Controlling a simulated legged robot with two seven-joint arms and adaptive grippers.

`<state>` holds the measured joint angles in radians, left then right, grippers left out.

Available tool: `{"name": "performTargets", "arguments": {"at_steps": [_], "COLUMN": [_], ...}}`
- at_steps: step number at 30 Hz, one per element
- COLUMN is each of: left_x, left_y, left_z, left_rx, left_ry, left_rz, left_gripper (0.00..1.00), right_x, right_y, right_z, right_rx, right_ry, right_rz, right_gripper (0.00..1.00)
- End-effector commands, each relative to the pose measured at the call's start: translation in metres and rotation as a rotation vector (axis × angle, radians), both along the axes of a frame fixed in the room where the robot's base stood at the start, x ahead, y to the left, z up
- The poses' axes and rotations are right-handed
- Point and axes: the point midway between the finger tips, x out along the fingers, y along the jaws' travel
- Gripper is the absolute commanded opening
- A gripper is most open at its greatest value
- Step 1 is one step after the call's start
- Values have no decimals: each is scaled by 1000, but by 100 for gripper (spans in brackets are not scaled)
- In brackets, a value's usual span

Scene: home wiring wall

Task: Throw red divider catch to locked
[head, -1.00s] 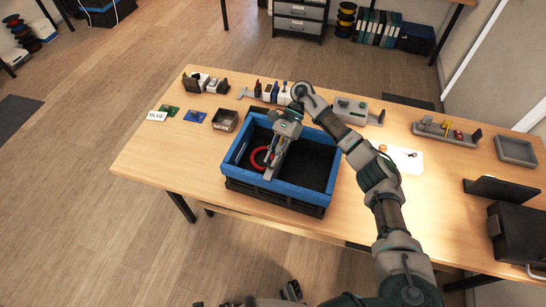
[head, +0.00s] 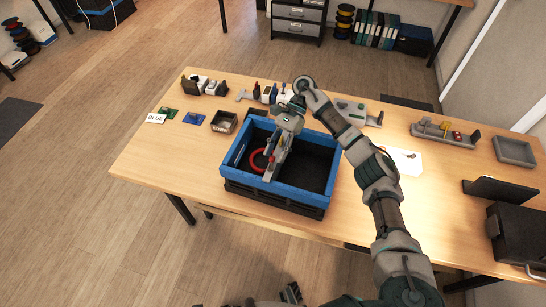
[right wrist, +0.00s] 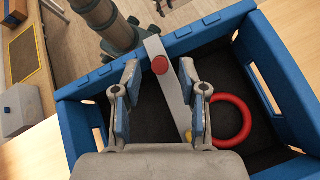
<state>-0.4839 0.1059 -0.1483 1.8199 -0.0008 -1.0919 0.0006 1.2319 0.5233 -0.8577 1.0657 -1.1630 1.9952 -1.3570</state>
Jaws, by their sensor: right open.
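A blue crate (head: 229,172) with a dark inside stands on the table; its rim also shows in the right wrist view (right wrist: 283,70). A grey bar (right wrist: 172,88) runs across it, with a round red catch (right wrist: 159,65) near the bar's far end. A red ring (right wrist: 232,122) lies beside the bar; it also shows in the head view (head: 258,160). My right gripper (right wrist: 160,75) is open over the crate, one finger on each side of the bar and catch. No contact with the catch is visible. In the head view my right gripper (head: 276,160) partly hides the bar.
Small blocks and tools line the table's back edge behind the crate. A small dark box (head: 224,122) and a blue card (head: 195,117) lie to the crate's left. A grey tray (head: 515,151) and a black box (head: 518,236) stand at the right. The table left of the crate is mostly clear.

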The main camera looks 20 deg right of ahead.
Motion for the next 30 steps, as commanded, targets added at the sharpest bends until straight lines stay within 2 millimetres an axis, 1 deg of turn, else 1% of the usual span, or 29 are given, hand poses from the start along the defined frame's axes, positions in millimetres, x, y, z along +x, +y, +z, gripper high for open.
{"name": "performTargets", "arguments": {"at_steps": [1,4,12,30], "left_x": [0,0,0,1], "left_y": [0,0,0,0], "left_z": [0,0,0,-1], "left_rx": [0,0,0,1], "left_ry": [0,0,1,3], "left_rz": [0,0,0,-1], "left_gripper": [54,54,54,54], "right_x": [6,16,26,27], "right_y": [-6,-19,-30,-32], "right_z": [7,19,29,31], "right_rx": [-2,-4,1,1], "right_ry": [-1,-4,-1,-1], "right_rz": [-2,-6,1,-2], "right_gripper": [42,42,42,42]}}
